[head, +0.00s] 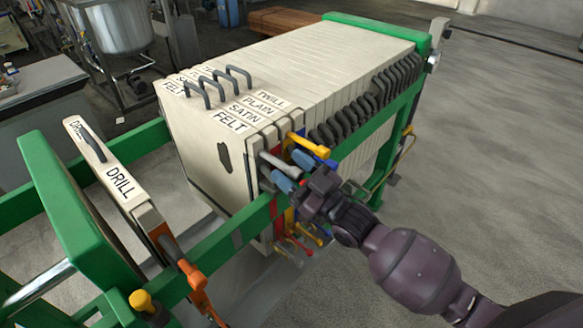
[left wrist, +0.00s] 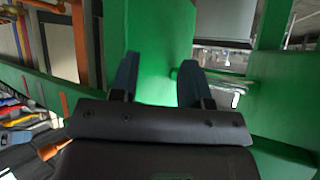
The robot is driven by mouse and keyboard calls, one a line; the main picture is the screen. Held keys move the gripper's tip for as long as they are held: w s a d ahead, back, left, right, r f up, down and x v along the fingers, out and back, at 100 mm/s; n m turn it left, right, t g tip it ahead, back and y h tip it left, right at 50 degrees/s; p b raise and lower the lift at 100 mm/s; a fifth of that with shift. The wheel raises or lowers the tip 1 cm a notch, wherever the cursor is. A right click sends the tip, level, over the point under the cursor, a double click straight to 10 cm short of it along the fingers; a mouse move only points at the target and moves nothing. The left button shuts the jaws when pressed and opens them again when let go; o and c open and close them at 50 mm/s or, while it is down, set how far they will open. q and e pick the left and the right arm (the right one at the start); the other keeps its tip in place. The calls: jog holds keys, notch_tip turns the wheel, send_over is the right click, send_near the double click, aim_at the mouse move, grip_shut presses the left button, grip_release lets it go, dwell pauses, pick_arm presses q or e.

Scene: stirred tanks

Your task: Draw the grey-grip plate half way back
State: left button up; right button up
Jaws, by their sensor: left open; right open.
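The grey grip (head: 276,161) sticks out from the near right edge of the plate pack. It appears to belong to the front plate, labelled FELT (head: 230,124), which stands upright against the SATIN, PLAIN and TWILL plates. My right gripper (head: 293,171) is at this grip with its blue fingers apart. The fingers partly hide the grip, and I cannot tell whether they touch it. My left gripper (left wrist: 160,82) is open and empty in front of a green surface in the left wrist view. It does not show in the head view.
The DRILL plate (head: 122,178) with an orange grip (head: 192,275) stands apart, near the green end plate (head: 67,215). A gap lies between it and the pack. The green side rail (head: 240,222) runs below the grips. A yellow grip (head: 310,146) is close behind my right gripper.

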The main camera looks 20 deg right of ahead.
grip_shut()
jog(key=shift+s+a, duration=0.15)
jog(key=shift+a, duration=0.1)
pick_arm(q)
jog(key=d+r+p, duration=0.1)
jog(key=s+d+r+p, duration=0.1)
jog(key=shift+s+r+p, duration=0.15)
jog(key=shift+r+p, duration=0.15)
jog(key=shift+r, duration=0.1)
pick_arm(e)
jog(key=s+a, duration=0.5)
jog(key=a, duration=0.3)
jog(key=shift+a, duration=0.3)
